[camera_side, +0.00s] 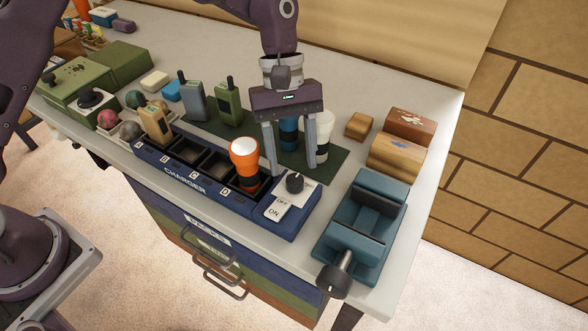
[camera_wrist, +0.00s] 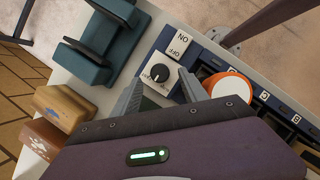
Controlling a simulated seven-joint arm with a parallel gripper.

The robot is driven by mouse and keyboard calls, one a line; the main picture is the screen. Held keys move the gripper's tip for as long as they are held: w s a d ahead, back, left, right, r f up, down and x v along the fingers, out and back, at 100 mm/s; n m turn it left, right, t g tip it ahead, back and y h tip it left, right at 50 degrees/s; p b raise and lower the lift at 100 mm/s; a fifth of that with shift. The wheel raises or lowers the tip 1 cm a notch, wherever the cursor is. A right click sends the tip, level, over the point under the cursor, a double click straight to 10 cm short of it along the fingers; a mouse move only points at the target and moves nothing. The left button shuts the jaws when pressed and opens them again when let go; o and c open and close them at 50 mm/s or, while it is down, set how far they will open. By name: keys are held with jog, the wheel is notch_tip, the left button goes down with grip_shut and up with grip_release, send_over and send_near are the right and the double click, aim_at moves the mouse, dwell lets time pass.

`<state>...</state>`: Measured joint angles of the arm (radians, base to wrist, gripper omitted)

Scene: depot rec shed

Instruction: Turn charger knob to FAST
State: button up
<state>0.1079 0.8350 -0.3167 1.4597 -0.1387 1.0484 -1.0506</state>
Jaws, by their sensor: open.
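The charger (camera_side: 185,188) is a long dark blue unit with several lettered slots along the table's front edge. Its black round knob (camera_side: 295,183) sits on a pale plate at the right end, behind a white ON/OFF switch (camera_side: 273,210). In the wrist view the knob (camera_wrist: 160,73) shows a small white mark; the lettering around it is too small to read. My gripper (camera_side: 291,170) is open and empty, fingers pointing down, just behind and above the knob. In the wrist view its fingertips (camera_wrist: 160,79) frame the knob left and right, with no contact visible.
A teal vise (camera_side: 367,225) is right of the charger.

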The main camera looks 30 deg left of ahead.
aim_at(296, 179)
jog(key=x, duration=0.3)
jog(key=shift+d+f, duration=0.1)
grip_shut()
jog(key=m+y, duration=0.1)
jog(key=m, duration=0.3)
jog(key=shift+d+g, duration=0.1)
jog(key=shift+g, duration=0.3)
jog(key=m+y, duration=0.2)
jog(key=m, duration=0.3)
jog(key=shift+d+m, duration=0.15)
jog(key=shift+m, duration=0.15)
jog(key=m+y, duration=0.2)
jog(key=m, duration=0.2)
jog(key=shift+d, duration=0.1)
jog(key=shift+d+m+t+y, duration=0.1)
jog(key=shift+m+t+y, duration=0.4)
jog(key=shift+m, duration=1.6)
